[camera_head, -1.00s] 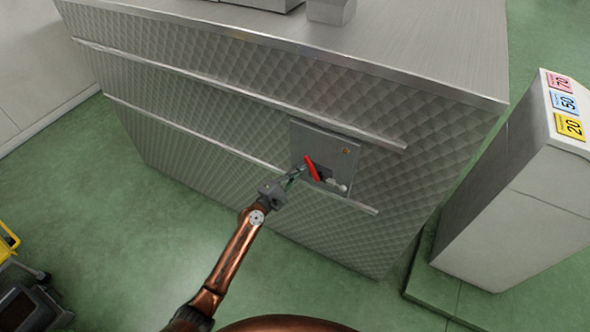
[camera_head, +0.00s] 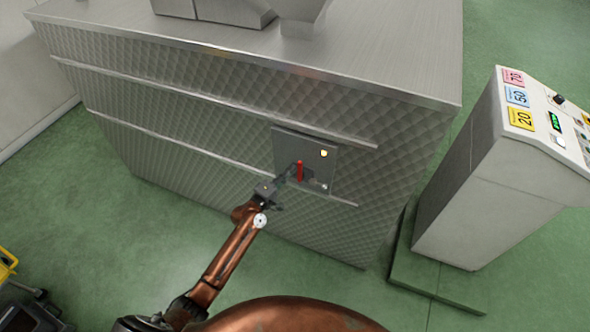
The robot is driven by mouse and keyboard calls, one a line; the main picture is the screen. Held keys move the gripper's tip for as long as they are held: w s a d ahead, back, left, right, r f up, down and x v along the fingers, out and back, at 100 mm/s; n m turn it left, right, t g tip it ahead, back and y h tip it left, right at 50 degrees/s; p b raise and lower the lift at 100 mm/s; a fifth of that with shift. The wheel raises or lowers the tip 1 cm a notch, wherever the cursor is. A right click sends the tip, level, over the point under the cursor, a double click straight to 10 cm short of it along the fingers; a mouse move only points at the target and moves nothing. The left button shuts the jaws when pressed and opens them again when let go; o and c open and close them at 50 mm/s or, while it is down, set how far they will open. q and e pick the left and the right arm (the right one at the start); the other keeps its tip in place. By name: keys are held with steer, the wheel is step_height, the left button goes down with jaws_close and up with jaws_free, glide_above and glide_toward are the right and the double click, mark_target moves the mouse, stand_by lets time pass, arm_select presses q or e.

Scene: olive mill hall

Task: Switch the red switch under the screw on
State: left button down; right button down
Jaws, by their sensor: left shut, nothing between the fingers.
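The red switch (camera_head: 299,171) is a red lever on a grey panel (camera_head: 290,143) on the quilted metal side of the big machine. The lever stands upright in the picture. A small lamp (camera_head: 323,154) at the panel's upper right glows yellow-white. My left gripper (camera_head: 287,174) is shut and empty, with its tips just left of the lever. I cannot tell whether they touch it. The gripper hides the panel's lower left part. My right gripper is not in view.
A pale control console (camera_head: 490,165) with coloured labels 70, 50 and 20 stands to the right on a green plinth (camera_head: 436,279). Metal rails (camera_head: 215,87) run along the machine's side. Green floor (camera_head: 120,230) lies clear in front; a dark and yellow object (camera_head: 25,305) is at lower left.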

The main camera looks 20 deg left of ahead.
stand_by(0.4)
arm_select(q)
steer(key=s+a+b, duration=0.2)
steer(key=s+a, duration=0.5)
steer(key=s, duration=0.1)
steer(key=shift+s+a, duration=0.3)
steer(key=shift+s, duration=0.05)
steer(key=shift+f, duration=0.15)
